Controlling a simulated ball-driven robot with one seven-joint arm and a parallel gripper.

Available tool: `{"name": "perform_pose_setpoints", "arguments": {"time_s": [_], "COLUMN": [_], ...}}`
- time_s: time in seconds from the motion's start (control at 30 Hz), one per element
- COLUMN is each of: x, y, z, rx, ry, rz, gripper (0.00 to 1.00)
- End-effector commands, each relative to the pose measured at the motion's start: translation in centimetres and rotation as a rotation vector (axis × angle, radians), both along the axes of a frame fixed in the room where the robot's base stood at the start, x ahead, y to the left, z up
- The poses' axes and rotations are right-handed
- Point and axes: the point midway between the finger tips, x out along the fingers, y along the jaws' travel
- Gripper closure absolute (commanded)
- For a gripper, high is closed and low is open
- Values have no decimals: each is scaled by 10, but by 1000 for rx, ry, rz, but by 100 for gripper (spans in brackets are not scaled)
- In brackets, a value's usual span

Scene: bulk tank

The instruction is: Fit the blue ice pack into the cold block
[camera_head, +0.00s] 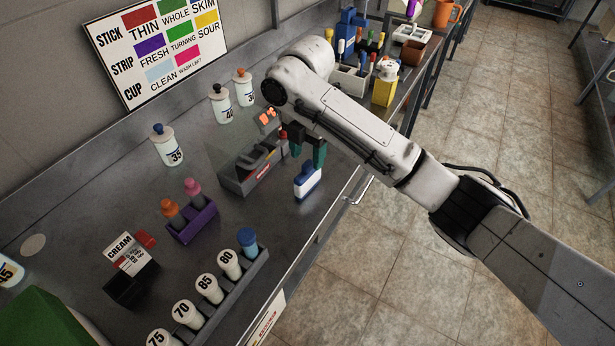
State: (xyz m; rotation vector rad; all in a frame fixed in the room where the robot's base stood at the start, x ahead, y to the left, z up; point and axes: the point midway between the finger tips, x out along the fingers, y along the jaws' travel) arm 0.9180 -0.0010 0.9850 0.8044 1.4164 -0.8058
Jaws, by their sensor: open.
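A small upright block with a white upper part and a blue base (307,183), which looks like the ice pack, stands on the steel bench near its front edge. My gripper (307,154) is over it, pointing down with its teal-tipped fingers apart. The fingertips are just above its top; I cannot tell whether they touch it. A dark grey block with a curved handle-like shape (237,181), which looks like the cold block, sits just left of the gripper. Its far right side is partly hidden by my gripper and arm.
A purple holder (193,224) with orange-topped and pink-topped pieces stands at left. A grey rack (236,291) of numbered bottles lies along the front edge. White bottles (167,147) stand behind. A yellow container (384,92) and crowded holders stand beyond my arm.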

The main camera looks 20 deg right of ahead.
Motion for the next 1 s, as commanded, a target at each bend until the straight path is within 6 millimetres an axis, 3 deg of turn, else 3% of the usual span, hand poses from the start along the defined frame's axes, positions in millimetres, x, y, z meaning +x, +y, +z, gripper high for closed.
{"name": "perform_pose_setpoints", "arguments": {"time_s": [0.23,0.53,1.0], "x": [-5,-5,-5], "y": [1,1,1], "z": [-31,-35,-34], "rx": [0,0,0], "ry": [1,0,0], "rz": [-1,0,0], "gripper": [47,48,93]}}
